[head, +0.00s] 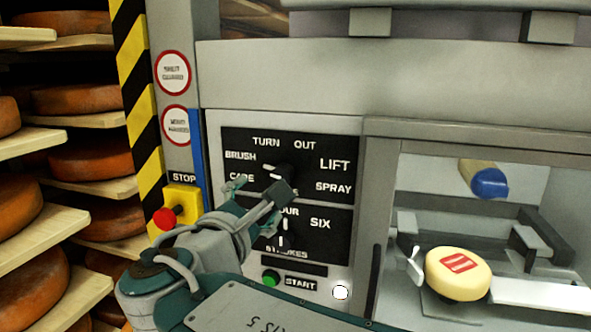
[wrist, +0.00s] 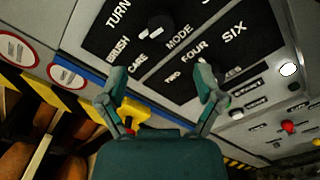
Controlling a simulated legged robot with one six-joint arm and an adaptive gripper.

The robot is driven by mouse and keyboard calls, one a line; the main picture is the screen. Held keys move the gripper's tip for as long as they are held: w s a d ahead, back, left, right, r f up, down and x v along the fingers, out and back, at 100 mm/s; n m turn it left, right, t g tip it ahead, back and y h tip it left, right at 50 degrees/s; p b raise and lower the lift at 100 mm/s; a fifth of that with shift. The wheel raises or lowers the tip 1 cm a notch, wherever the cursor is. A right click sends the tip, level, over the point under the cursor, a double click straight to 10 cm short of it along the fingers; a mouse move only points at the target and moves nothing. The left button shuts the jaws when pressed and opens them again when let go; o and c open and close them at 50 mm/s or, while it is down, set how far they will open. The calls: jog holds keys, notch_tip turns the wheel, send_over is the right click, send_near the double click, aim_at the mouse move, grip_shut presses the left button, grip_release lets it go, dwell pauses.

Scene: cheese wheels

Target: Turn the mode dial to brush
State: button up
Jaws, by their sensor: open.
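The mode dial (head: 287,171) is a black knob on the upper black panel, ringed by the labels TURN, OUT, LIFT, SPRAY, CARE and BRUSH (head: 240,155). White marks show on its left side, toward BRUSH and CARE; I cannot tell its exact setting. My gripper (head: 259,188) is open and empty, its fingers spread in front of the panel just below the dial and partly covering the lower labels. In the wrist view the dial (wrist: 159,22) is beyond my gripper (wrist: 160,86), above the gap between the fingertips and apart from them.
The strokes dial (head: 283,236) is partly hidden below my gripper. A green start button (head: 270,277) and a red stop button (head: 165,218) are nearby. At right, a recessed bay holds a cream cheese wheel (head: 457,274). Shelves of cheese wheels (head: 85,160) line the left.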

aim_at(282, 175)
jog(key=x, duration=1)
jog(key=shift+w+d, duration=0.15)
jog(key=shift+w, duration=0.05)
jog(key=shift+d, duration=0.1)
jog(key=c, duration=1.1)
